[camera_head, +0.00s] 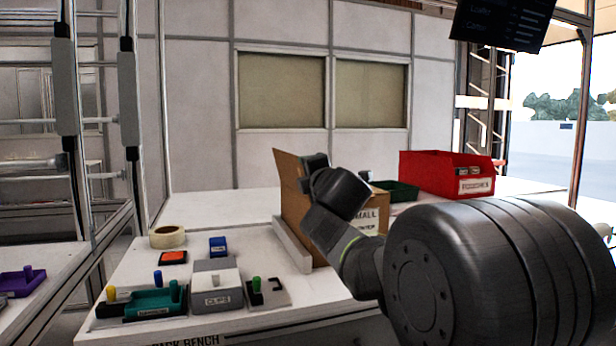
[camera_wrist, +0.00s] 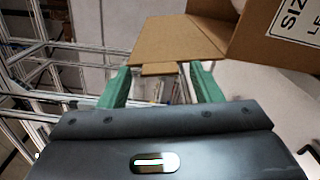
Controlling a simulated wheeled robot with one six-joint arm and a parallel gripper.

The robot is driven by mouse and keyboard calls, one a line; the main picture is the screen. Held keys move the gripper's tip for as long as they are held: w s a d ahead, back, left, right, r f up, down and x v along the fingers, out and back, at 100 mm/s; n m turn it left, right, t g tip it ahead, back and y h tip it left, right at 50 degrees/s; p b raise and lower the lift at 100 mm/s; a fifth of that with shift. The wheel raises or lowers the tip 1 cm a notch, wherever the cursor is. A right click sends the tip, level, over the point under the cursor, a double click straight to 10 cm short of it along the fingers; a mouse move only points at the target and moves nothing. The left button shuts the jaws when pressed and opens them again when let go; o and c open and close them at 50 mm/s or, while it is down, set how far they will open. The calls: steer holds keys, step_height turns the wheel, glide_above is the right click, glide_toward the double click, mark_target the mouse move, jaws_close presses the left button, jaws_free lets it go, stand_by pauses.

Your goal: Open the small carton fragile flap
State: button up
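The small carton (camera_head: 382,198) stands on the bench, largely hidden behind my arm; part of its "SMALL" label shows. A brown cardboard panel (camera_head: 290,192) stands up at its left side. In the wrist view, a brown cardboard flap (camera_wrist: 172,38) with a narrow tab (camera_wrist: 158,69) lies just beyond my gripper (camera_wrist: 160,78). The carton wall (camera_wrist: 250,35) with a white label is at upper right there. My green fingers are wide apart, with the tab's edge in line with the gap and no visible contact. The fingertips are hidden in the head view.
A red bin (camera_head: 440,175) and a dark green tray (camera_head: 398,191) stand at the back right. A tape roll (camera_head: 167,237), a grey clips box (camera_head: 217,284) and a teal tray (camera_head: 155,302) occupy the bench's left. A pale strip (camera_head: 292,245) lies along the carton's left.

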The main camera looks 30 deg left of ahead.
steer(key=p+v, duration=0.1)
steer(key=v, duration=1.2)
steer(key=shift+s+d+p, duration=0.25)
steer(key=shift+s+p, duration=0.05)
steer(key=shift+p, duration=0.1)
steer(key=b+x, duration=0.1)
steer(key=x, duration=1.2)
steer(key=shift+w+a+b, duration=0.25)
steer(key=shift+w+b, duration=0.05)
steer(key=shift+b, duration=0.1)
steer(key=shift+s+d, duration=0.1)
